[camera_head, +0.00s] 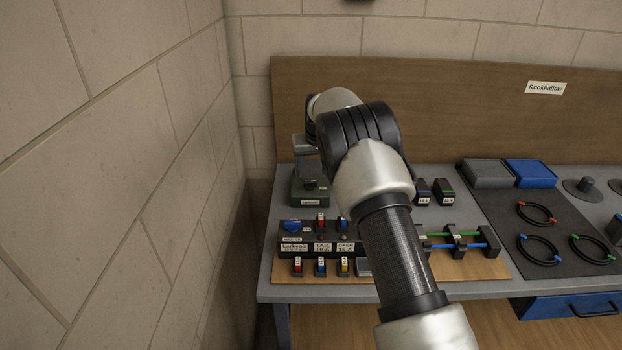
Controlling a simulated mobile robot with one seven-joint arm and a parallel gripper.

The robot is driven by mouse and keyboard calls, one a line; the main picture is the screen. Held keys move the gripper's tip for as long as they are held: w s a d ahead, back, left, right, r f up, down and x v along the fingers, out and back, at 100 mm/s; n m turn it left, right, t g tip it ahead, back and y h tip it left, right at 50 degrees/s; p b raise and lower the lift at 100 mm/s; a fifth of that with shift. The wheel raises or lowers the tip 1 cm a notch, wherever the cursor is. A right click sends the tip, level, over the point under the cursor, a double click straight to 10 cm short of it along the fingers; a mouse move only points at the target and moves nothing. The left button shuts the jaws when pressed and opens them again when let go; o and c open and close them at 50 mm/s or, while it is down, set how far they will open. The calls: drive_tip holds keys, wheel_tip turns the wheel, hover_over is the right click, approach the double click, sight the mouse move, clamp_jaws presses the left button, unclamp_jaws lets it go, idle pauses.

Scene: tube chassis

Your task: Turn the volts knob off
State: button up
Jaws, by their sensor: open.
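No knob with a readable "volts" label shows in the head view. A dark green box (308,193) with a small label stands at the back left of the bench. My gripper (309,172) is just above this box, pointing down and partly hidden by my own arm. It is open, but its fingertips are small and hard to make out. Whether a knob lies between them cannot be told. A blue knob (292,226) sits on a black switch panel (290,246) in front of the green box, with a label below it, clear of my gripper.
The panel carries several coloured switches and sits on a wooden board (470,268). My arm crosses the panel's right side. A brick wall (130,180) is close on the left. Green and blue rods, small black blocks and a dark mat (500,215) with rings lie right.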

sight(310, 182)
drive_tip(key=x, duration=0.6)
drive_tip(key=shift+w+f, duration=0.15)
drive_tip(key=shift+f, duration=0.25)
drive_tip(key=c, duration=1)
drive_tip(key=shift+a+f+m+b, duration=0.15)
drive_tip(key=shift+m+b, duration=0.25)
drive_tip(key=shift+m, duration=0.2)
drive_tip(key=shift+m+h, duration=0.5)
drive_tip(key=shift+m, duration=0.2)
drive_tip(key=shift+c, duration=0.3)
